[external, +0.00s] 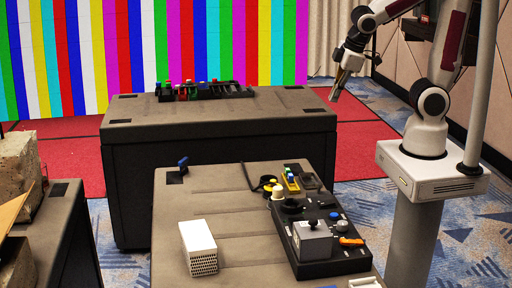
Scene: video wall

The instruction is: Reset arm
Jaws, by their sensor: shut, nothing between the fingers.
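My gripper (337,92) hangs in the air at the upper right, pointing down and a little left. It is shut and empty. It is above and to the right of the nearer case and just past the right end of the farther case. It touches nothing.
The nearer dark case (185,225) carries a white perforated box (198,247) and a black control panel (333,256) with a grey box (312,240) on it. The farther case (215,125) holds a row of coloured items (190,90). Concrete blocks (17,172) stand at the left.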

